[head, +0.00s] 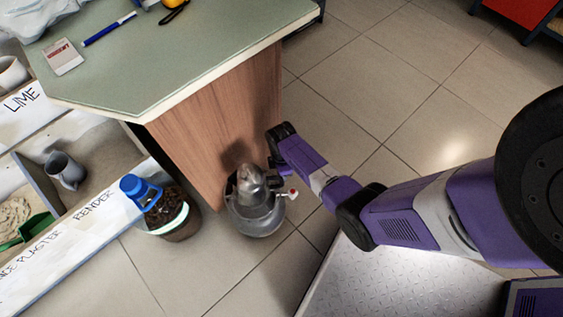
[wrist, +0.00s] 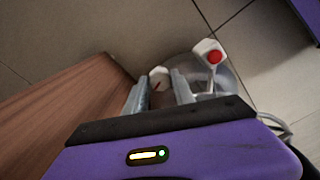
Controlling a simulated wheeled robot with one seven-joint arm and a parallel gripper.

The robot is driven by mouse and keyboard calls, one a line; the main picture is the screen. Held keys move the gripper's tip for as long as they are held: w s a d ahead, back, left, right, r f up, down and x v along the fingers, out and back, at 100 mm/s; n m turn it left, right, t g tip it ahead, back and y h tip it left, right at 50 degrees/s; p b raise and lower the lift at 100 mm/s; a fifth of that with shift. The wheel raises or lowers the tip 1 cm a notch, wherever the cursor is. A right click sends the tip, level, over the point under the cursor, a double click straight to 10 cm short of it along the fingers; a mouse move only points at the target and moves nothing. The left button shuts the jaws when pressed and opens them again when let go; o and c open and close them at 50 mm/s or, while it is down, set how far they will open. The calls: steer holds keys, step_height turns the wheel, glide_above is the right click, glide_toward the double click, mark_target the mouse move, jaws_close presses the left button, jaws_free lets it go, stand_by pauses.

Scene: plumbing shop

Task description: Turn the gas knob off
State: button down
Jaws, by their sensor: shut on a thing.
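The grey gas bottle (head: 262,222) stands on the tiled floor beside the wooden counter panel. In the wrist view, its gas knob (wrist: 158,72) is a small pale piece with a thin red mark, seen between my two fingers. My gripper (wrist: 159,82) is shut on the knob from above. In the head view my gripper (head: 272,182) is at the top of the bottle, and the knob is hidden there. A white fitting with a red round end (wrist: 210,55) sticks out to the right of the fingers. It also shows in the head view (head: 292,193).
The counter (head: 165,80) with its wooden side panel (head: 225,120) stands close to the left of the bottle. A bucket (head: 180,222) with a blue-handled tool (head: 140,190) is left of the bottle. Open tiled floor (head: 400,100) lies to the upper right.

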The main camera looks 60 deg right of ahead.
steer(key=shift+m+p, duration=0.55)
steer(key=shift+m, duration=1.05)
steer(key=c, duration=1.1)
jaws_free()
steer(key=shift+o, duration=0.2)
steer(key=shift+f, duration=0.1)
